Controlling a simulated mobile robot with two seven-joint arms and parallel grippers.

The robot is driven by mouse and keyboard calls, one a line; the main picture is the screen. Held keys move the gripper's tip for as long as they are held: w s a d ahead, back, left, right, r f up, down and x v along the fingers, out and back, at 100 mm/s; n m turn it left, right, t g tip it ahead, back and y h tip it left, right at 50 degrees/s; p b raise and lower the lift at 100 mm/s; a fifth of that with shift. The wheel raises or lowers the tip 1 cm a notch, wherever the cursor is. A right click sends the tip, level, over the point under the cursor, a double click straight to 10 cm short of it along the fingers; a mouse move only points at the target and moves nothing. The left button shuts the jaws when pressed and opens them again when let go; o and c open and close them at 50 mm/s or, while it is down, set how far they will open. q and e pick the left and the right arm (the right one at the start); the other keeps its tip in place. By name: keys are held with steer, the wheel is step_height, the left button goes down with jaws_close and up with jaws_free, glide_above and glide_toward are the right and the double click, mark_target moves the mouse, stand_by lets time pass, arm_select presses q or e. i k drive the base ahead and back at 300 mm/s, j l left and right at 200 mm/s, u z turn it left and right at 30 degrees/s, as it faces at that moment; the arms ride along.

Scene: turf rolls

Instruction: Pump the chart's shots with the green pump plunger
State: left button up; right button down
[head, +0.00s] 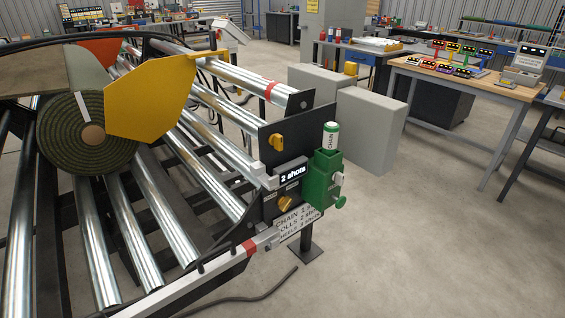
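The green pump (321,176) is mounted on the end of the turf-roll machine, right of the picture's middle. A small green knob (340,202), which looks like the plunger, sticks out low on its right side. A white and green canister (331,138) marked "CHAIN" stands upright on top of the pump. A black display (292,175) beside it reads "2 shots". The white chart (297,223) below is tilted; its lines seem to read chain 1, rolls 2 shots and a last line with 3 shots. Neither of my grippers is in view.
Long steel rollers (165,218) and a green turf roll (88,133) fill the left. A yellow plate (150,100) hangs over them. Grey boxes (368,128) stand behind the pump. A wooden workbench (480,78) is at the back right. The floor right of the pump is clear.

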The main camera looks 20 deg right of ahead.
mark_target(341, 201)
steer(key=u, duration=0.65)
steer(key=z, duration=1.55)
